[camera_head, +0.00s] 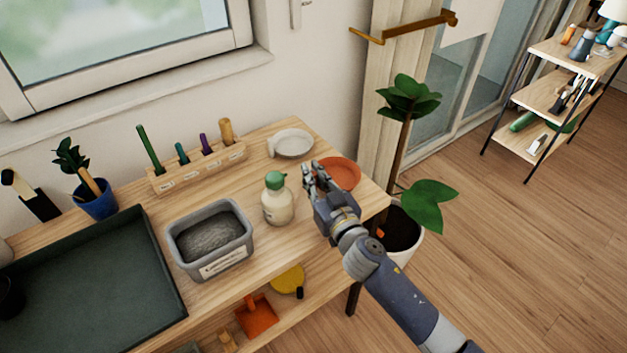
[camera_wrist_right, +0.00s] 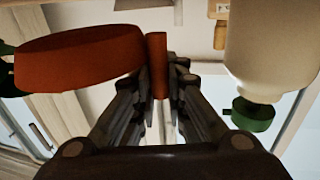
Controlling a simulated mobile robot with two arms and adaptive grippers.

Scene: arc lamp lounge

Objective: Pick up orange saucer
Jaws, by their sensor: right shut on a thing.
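The orange saucer (camera_head: 341,172) is a shallow round dish at the right end of the wooden potting table. My right gripper (camera_head: 312,172) is at its left side, with the fingers shut on its upright tab. In the right wrist view the saucer (camera_wrist_right: 80,58) fills the upper left. Its tab (camera_wrist_right: 158,55) stands between the fingertips of my gripper (camera_wrist_right: 160,75). The gripper hides part of the saucer's near left side in the head view. I cannot tell whether the saucer touches the tabletop. My left gripper is not in view.
A cream bottle with a green cap (camera_head: 277,199) stands close left of my gripper. A white saucer (camera_head: 293,143) lies behind. A grey tub (camera_head: 247,259), a tool rack (camera_head: 190,176) and a dark green tray (camera_head: 150,225) are farther left. A potted plant (camera_head: 413,255) stands right of the table.

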